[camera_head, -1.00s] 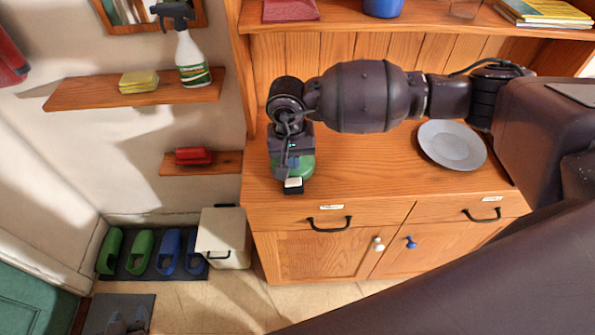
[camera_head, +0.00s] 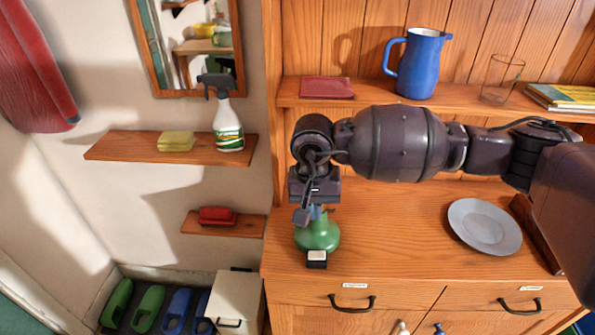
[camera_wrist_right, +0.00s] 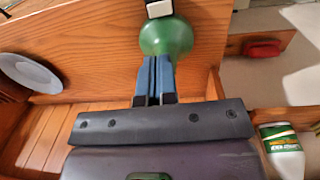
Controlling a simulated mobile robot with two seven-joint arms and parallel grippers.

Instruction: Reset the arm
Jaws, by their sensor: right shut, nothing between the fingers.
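My right arm comes in from the right across the dresser. Its gripper (camera_head: 316,211) points down over the left part of the dresser top, just above a round green object (camera_head: 318,237). In the right wrist view, the blue fingers (camera_wrist_right: 157,62) are together with nothing between them. Their tips are close to the green object (camera_wrist_right: 166,36); whether they touch it I cannot tell. My left gripper is not in view.
A small white-and-black block (camera_head: 317,257) sits in front of the green object. A grey plate (camera_head: 484,226) lies right on the dresser top (camera_head: 400,245). Above stand a blue jug (camera_head: 421,65) and a glass (camera_head: 499,80). A spray bottle (camera_head: 228,125) is on the left wall shelf.

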